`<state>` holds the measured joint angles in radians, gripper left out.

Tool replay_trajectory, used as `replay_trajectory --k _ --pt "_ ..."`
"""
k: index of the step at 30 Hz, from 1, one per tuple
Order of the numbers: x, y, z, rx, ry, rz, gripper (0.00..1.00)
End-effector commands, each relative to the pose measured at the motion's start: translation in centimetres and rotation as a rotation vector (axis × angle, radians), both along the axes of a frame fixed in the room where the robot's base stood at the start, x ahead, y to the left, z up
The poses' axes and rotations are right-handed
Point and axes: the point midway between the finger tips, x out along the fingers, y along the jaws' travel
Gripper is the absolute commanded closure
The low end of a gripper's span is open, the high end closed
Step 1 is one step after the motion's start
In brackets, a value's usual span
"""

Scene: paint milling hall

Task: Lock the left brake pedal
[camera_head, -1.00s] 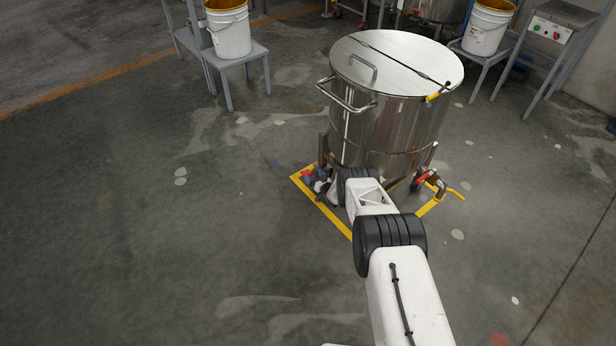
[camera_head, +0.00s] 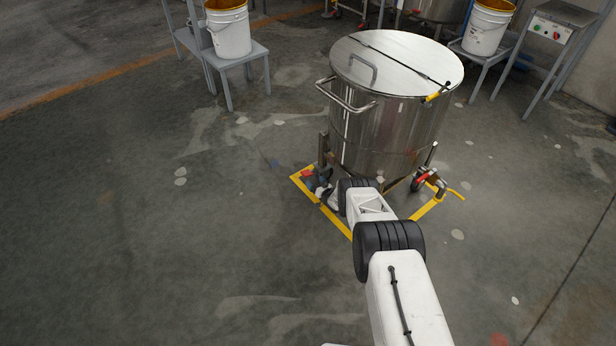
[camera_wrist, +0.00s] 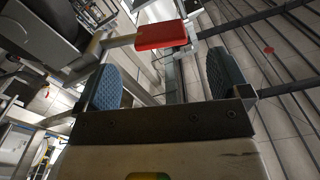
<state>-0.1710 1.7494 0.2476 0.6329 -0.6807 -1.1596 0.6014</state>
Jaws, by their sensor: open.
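The steel vat (camera_head: 385,130) on casters stands inside a yellow floor frame. The red left brake pedal (camera_head: 307,174) is at its lower left caster, small in the head view. In the wrist view the red pedal (camera_wrist: 161,35) is a flat plate beyond my fingertips, between their lines. My gripper (camera_wrist: 160,88) is open, with blue ribbed pads apart and nothing between them. In the head view my gripper (camera_head: 322,188) is beside the left caster, partly hidden by my wrist. Whether a finger touches the pedal is unclear. A second red pedal (camera_head: 422,178) is at the right caster.
A tubular handle (camera_head: 345,97) sticks out from the vat's left side. Stands with buckets (camera_head: 230,33) are farther back. The floor to the left is clear.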

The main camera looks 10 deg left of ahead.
Motion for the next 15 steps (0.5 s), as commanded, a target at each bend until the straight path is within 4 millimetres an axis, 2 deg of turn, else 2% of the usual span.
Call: replay_trajectory --k 15 --pt "2.7 2.8 -0.1 -0.001 0.0 0.0 0.05"
